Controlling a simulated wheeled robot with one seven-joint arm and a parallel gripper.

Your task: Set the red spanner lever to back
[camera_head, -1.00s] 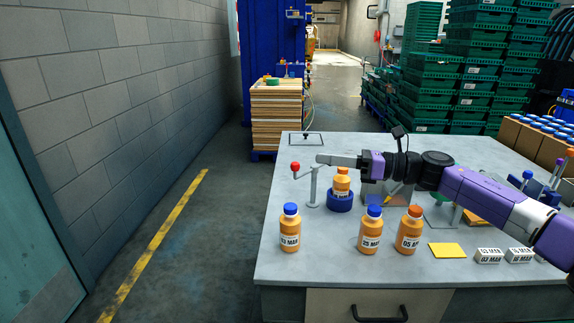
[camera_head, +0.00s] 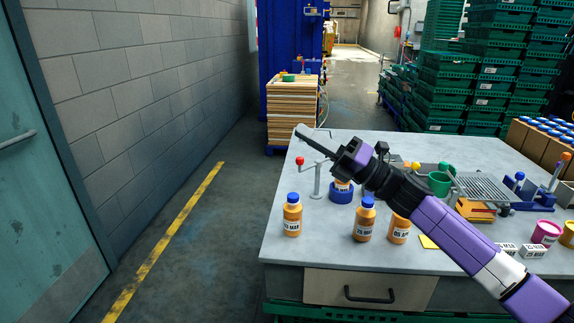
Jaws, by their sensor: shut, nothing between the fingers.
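The red spanner lever (camera_head: 300,161) has a red ball at the end of a thin grey arm. The arm joins an upright grey post (camera_head: 317,182) near the table's left edge. The ball is on the post's left and slightly raised. My gripper (camera_head: 299,130) is shut and empty, pointing up and left. Its tip appears above the red ball in the picture, apart from it. A blue ring holder (camera_head: 339,196) stands right of the post with an orange bottle (camera_head: 342,186) in it. My arm partly hides that bottle.
Orange bottles stand in front: one blue-capped at left (camera_head: 292,214), another (camera_head: 365,218), and one partly hidden (camera_head: 399,230). A green mug (camera_head: 439,182), a wire rack (camera_head: 484,187) and other levers (camera_head: 520,178) are to the right. The table's left edge is close to the post.

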